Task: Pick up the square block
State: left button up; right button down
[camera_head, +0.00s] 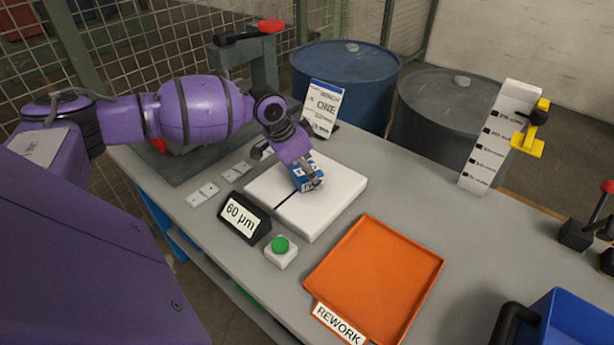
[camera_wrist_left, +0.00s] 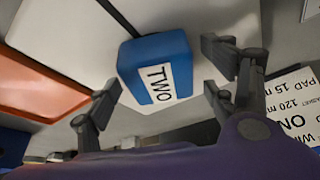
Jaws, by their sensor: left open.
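The square block (camera_head: 310,178) is blue with a white label and sits on the white slab (camera_head: 338,190) on the table. In the left wrist view the block (camera_wrist_left: 157,68) shows a label reading "TWO". My left gripper (camera_head: 312,183) is over the block in the head view. In the left wrist view my left gripper (camera_wrist_left: 165,80) is open, with one finger to each side of the block. My right gripper is not in view.
A "60 µm" sign (camera_head: 241,217) and a green button (camera_head: 280,247) stand in front of the slab. An orange REWORK tray (camera_head: 436,262) lies to the right. A "ONE" card (camera_head: 323,108) stands behind. A blue bin (camera_head: 580,318) is at the lower right.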

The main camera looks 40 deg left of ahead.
pick_arm(q)
jog(key=shift+r, duration=0.1)
jog(key=c, duration=1.7)
